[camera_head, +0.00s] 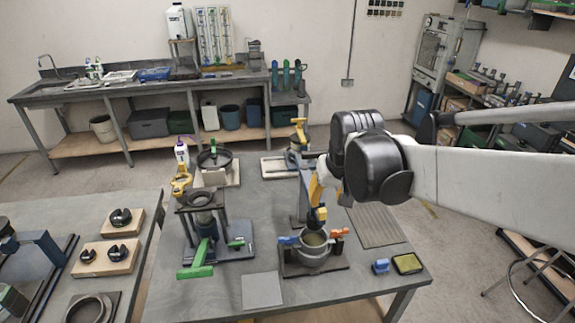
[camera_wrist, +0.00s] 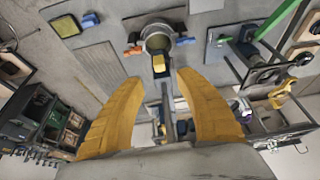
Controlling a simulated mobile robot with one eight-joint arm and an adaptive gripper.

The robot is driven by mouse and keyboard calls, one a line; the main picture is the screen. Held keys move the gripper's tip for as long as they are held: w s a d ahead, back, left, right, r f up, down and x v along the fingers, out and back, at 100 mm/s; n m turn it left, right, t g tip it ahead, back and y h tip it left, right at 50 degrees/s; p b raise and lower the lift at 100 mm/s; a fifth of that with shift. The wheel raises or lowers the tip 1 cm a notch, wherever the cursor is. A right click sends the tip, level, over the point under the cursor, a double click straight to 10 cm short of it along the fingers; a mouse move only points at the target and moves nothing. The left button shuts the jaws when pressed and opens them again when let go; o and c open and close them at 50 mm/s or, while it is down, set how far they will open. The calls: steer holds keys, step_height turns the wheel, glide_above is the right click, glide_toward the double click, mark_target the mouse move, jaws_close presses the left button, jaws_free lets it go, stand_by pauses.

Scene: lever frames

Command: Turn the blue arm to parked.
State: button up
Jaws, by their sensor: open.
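A round grey metal pot-like fixture (camera_head: 313,254) stands on a dark base near the front of the table. A short blue arm (camera_head: 287,240) sticks out from its left side and an orange arm (camera_head: 340,232) from its right. No parked mark is readable. A post with a yellow and blue head (camera_head: 320,214) stands just behind the opening. My gripper (camera_wrist: 158,84) is open and empty, with yellow fingers behind and above the fixture, apart from the blue arm. In the head view its fingers (camera_head: 316,188) are partly hidden.
A fixture with a green lever (camera_head: 203,256) stands left of the pot. A small blue block (camera_head: 381,266) and a yellow-green pad in a dark tray (camera_head: 407,263) lie at the right. A flat grey plate (camera_head: 262,291) lies at the front; a ribbed mat (camera_head: 376,226) lies right.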

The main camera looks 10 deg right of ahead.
mark_target(323, 211)
steer(key=b+x, duration=0.2)
steer(key=x, duration=0.7)
steer(key=shift+w+d+f, duration=0.1)
jaws_close()
